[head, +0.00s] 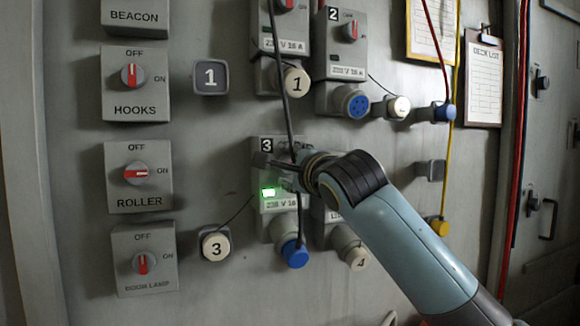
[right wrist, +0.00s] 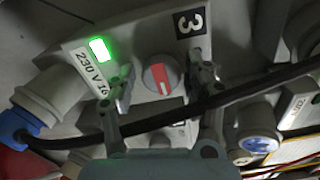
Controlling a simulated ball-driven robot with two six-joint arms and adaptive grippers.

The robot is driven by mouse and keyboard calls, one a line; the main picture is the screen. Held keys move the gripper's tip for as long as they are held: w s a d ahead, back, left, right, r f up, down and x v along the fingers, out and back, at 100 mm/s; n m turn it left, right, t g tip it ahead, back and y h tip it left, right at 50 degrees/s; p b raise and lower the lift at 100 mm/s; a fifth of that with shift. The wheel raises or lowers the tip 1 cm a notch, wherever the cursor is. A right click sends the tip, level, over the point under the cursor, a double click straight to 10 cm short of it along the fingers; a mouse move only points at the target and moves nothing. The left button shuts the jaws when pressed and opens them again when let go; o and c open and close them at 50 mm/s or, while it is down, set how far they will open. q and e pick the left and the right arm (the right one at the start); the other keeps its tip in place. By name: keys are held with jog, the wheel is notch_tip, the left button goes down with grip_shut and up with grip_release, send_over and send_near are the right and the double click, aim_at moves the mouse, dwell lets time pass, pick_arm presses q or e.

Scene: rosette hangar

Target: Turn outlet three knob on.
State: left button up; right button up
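The outlet three box (head: 268,228) is on the wall in the head view, with a lit green lamp (head: 268,192). My right gripper (head: 276,170) is in front of it and hides its knob there. In the right wrist view the round grey knob (right wrist: 160,74) shows between the fingers of my right gripper (right wrist: 164,86), which are apart, one on either side. Contact with the knob cannot be told. Its red stripe points toward the bottom of that view. The green lamp (right wrist: 100,48) is lit there too. My left gripper is not in view.
A black cable (head: 279,75) hangs past the gripper to a blue plug (head: 295,254) under outlet three; it crosses close to the fingers in the right wrist view (right wrist: 260,86). Outlet two (head: 347,45) is above. The roller switch (head: 138,177) is to the left.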

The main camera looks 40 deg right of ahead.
jog(key=shift+o, duration=0.8)
jog(key=v, duration=1.2)
jog(key=shift+f, duration=0.1)
